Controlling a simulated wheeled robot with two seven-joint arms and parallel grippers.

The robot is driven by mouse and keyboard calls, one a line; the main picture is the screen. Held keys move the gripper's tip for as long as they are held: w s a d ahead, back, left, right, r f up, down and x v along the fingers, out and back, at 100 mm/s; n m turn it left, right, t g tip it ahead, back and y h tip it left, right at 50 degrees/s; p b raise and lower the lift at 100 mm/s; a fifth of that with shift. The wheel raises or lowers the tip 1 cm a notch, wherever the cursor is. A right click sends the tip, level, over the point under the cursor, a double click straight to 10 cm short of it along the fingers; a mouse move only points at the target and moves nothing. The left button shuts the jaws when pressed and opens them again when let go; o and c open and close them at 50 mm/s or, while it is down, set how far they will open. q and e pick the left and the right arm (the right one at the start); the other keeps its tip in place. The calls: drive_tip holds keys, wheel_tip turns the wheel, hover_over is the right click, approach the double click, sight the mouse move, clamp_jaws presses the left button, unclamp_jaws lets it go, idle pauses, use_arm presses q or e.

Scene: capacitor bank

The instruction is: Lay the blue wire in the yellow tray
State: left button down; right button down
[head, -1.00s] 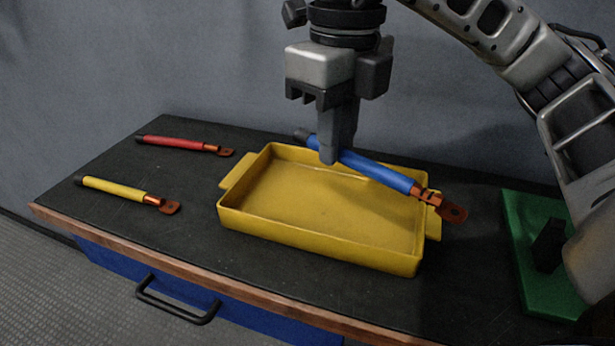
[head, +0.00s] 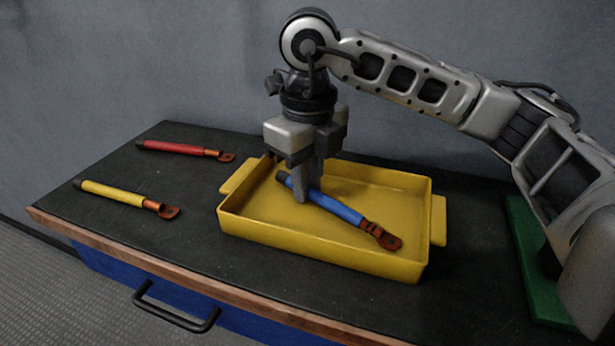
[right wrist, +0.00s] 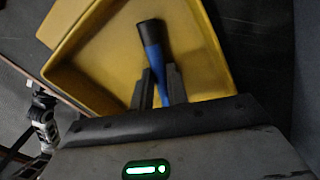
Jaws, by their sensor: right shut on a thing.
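The blue wire (head: 338,209) has a dark end at the left and a copper lug at the right. It is inside the outline of the yellow tray (head: 300,245), slanting down to the right. My right gripper (head: 308,196) points down over the tray and is shut on the blue wire near its dark end. I cannot tell whether the wire touches the tray floor. In the right wrist view the blue wire (right wrist: 154,52) sits between the fingers (right wrist: 160,88), with the yellow tray (right wrist: 85,55) behind it. My left gripper is not in view.
A red wire (head: 175,148) and a yellow wire (head: 112,193) lie on the dark bench top (head: 150,240) left of the tray. A green block (head: 535,275) is at the right, partly behind my arm. A drawer handle (head: 170,312) juts from the blue front.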

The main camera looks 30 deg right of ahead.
drive_tip(key=shift+f, duration=0.15)
drive_tip(key=c, duration=1.4)
unclamp_jaws()
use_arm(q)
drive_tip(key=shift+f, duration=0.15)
use_arm(e)
drive_tip(key=shift+r, duration=0.35)
use_arm(q)
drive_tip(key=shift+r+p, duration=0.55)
drive_tip(key=shift+p, duration=0.6)
use_arm(e)
wheel_tip(320, 180, up, 12)
drive_tip(key=shift+s+f, duration=0.1)
drive_tip(key=shift+f, duration=0.05)
